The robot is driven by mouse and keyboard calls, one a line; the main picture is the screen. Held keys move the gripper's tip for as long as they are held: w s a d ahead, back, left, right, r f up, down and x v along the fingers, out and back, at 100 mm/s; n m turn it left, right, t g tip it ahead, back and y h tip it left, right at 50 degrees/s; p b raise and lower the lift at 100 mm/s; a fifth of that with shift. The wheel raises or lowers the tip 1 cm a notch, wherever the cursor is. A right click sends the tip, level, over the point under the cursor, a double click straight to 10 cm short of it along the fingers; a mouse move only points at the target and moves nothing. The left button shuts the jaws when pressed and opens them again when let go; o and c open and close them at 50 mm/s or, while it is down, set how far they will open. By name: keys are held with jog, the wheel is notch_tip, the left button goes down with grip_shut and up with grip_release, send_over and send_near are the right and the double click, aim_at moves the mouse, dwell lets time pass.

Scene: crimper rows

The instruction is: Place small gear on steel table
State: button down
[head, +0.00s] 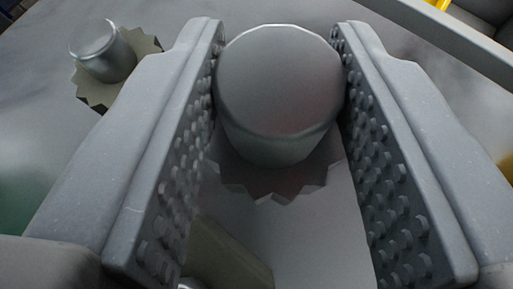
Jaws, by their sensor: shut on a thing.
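My gripper (278,85) fills the middle of the head view, with its two studded jaws shut on the small gear's round grey hub. The small gear (280,95) has a smooth metal cylinder on top and a toothed rim (272,186) below it, partly hidden by the jaws. A grey metal surface (315,225), which looks like the steel table, lies beneath the gear. I cannot tell whether the gear touches it.
A second gear with a shiny hub (98,50) and a toothed olive rim stands at the upper left. A dull olive block (228,258) lies below between the jaws. A grey raised edge (455,42) runs along the upper right, with dark and yellow parts beyond it.

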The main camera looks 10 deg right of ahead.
aim_at(274, 206)
notch_tip(274, 206, down, 6)
jog(key=b, duration=0.3)
jog(key=shift+d+f, duration=0.1)
jog(key=shift+f, duration=0.15)
jog(key=c, duration=1.1)
grip_release()
jog(key=shift+o, duration=0.2)
jog(key=shift+r, duration=0.1)
jog(key=p+v, duration=0.1)
jog(key=v, duration=1.1)
jog(key=shift+p, duration=0.4)
